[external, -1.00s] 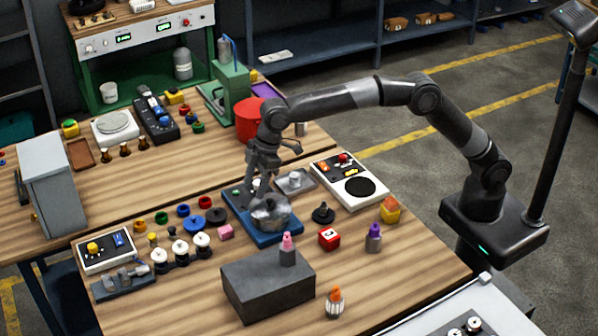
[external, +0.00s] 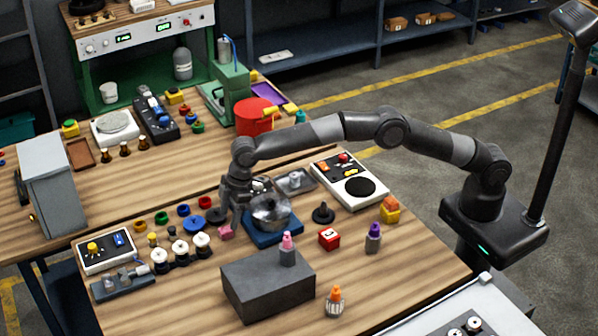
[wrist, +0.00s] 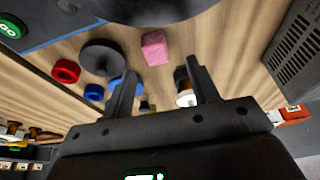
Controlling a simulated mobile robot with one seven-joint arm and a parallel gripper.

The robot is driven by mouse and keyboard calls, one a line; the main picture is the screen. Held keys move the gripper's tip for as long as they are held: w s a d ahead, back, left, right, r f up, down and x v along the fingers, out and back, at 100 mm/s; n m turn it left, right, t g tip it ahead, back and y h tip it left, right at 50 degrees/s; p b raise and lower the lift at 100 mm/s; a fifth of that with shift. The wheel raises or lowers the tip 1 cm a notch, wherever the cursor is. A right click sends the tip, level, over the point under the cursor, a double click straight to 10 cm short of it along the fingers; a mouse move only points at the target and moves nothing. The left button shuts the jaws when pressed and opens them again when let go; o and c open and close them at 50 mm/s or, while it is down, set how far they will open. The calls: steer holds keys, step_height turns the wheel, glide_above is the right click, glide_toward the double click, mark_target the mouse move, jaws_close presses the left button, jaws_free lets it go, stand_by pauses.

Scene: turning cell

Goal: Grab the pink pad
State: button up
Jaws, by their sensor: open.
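The pink pad (external: 227,231) is a small block on the wooden table, left of the round metal part on the blue base. My gripper (external: 234,218) points down close to it, and the fingers partly overlap it in the external view. In the wrist view the pad (wrist: 155,48) lies in the open, beyond the fingertips and roughly in line with the gap between them. My gripper (wrist: 163,76) is open with nothing between its fingers. The exact height of the fingertips above the table cannot be told.
The metal part (external: 270,209) on its blue base (external: 275,239) stands close to the right of my gripper. A black disc (wrist: 101,57) and red and blue rings lie left of the pad in the wrist view. A grey block (external: 268,285) stands in front. White-topped pieces (external: 181,249) stand nearby.

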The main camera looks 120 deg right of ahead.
mark_target(226, 229)
steer(key=x, duration=0.4)
steer(key=shift+d+f, duration=0.25)
steer(key=shift+f, duration=0.1)
steer(key=shift+c, duration=0.3)
steer(key=c, duration=1)
steer(key=shift+r, duration=0.1)
